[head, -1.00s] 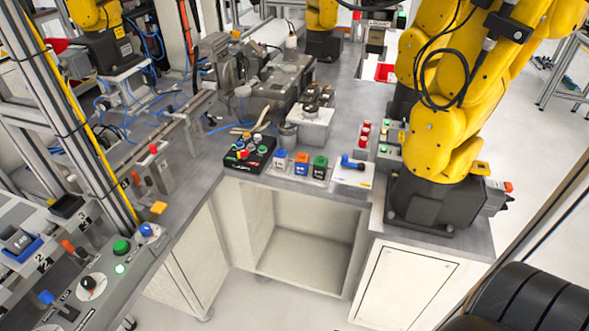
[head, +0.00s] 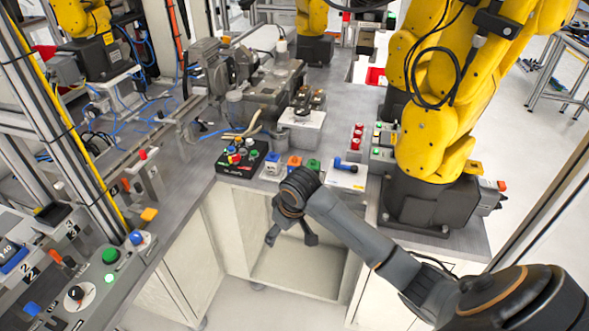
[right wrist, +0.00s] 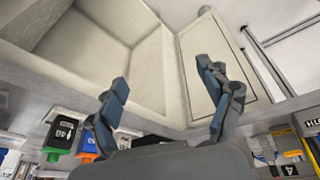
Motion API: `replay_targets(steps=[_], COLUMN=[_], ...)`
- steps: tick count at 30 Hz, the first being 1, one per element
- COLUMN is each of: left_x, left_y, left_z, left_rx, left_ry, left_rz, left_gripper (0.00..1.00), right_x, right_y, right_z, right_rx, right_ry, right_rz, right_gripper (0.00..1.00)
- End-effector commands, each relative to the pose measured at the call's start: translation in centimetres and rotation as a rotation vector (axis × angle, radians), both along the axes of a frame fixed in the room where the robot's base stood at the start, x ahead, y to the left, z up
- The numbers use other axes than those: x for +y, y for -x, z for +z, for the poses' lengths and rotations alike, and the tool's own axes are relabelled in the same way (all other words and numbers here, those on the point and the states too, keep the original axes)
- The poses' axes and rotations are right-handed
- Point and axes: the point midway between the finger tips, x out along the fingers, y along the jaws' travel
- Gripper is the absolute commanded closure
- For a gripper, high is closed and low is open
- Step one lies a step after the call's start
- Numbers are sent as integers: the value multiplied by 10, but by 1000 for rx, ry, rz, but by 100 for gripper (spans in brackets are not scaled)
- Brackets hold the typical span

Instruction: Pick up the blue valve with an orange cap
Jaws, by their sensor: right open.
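The blue valve with an orange cap (head: 294,161) stands near the table's front edge, between a block with a blue cap (head: 272,163) and one with a green cap (head: 313,166). Its lower part is hidden behind my right arm in the head view. In the right wrist view the valve (right wrist: 90,156) shows at the lower left, partly covered by my gripper. My right gripper (head: 291,237) is open and empty, with its fingers pointing down in front of the cabinet, below the tabletop. It also shows open in the right wrist view (right wrist: 163,82). My left gripper is not in view.
A black button box (head: 242,158) stands left of the blocks. A white box with a blue-handled part (head: 346,165) stands to their right. Large yellow arms (head: 440,130) rise at the right. The open cabinet (head: 300,268) is below the table edge.

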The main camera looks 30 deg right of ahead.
Motion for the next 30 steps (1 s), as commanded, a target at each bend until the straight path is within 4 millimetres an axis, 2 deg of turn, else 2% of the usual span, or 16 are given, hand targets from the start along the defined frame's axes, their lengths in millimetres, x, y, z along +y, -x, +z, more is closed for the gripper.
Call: replay_targets(steps=[1, 6, 9, 12, 15, 17, 20, 30], left_x=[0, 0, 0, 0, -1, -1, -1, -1], left_y=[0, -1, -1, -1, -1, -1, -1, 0], left_z=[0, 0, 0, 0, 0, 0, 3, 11], left_rx=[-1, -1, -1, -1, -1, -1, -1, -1], left_ry=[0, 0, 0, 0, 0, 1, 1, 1], left_rz=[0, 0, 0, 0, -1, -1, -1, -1], left_gripper=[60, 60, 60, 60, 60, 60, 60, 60], right_x=[-20, -81, -111, -133, -145, -148, -148, -148], right_y=[-24, -79, -98, -108, -113, -114, -119, -143], right_z=[21, 87, 125, 153, 169, 171, 163, 105], right_rx=[-12, -32, -48, -62, -69, -70, -69, -71], right_ry=[10, -8, -33, -59, -75, -81, -84, -83], right_rz=[-26, -131, -191, -236, -262, -269, -273, -271], right_gripper=[21, 21, 21, 21, 21, 21, 21, 21])
